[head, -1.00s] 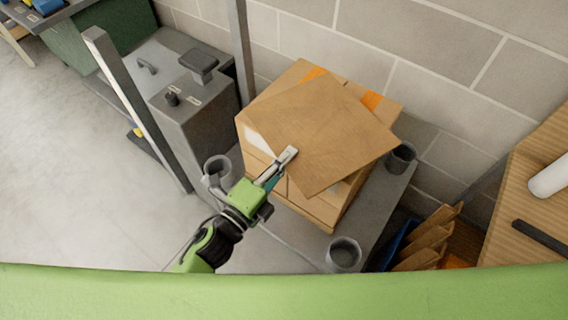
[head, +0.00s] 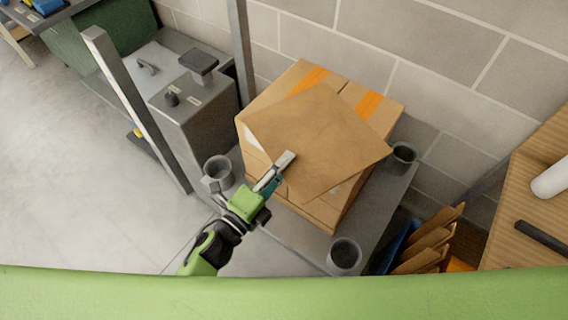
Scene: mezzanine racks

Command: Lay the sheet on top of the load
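The sheet (head: 322,137) is a flat brown square, turned at an angle over the load. The load (head: 372,97) is a block of cardboard boxes with orange tape, standing on a grey platform (head: 384,200). My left gripper (head: 286,160) is shut on the sheet's near left edge. The sheet covers much of the load's top and its near right corner juts past the front. I cannot tell whether the sheet touches the boxes or hovers just above them. The load's back edge and taped back corners show. My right gripper is not in view.
Grey cups stand at the platform's corners, one at the front (head: 344,254) and one at the right (head: 403,157). A grey post (head: 136,108) and a machine housing (head: 193,116) stand left. A block wall (head: 420,45) is close behind. A cardboard-topped surface (head: 530,200) is at right.

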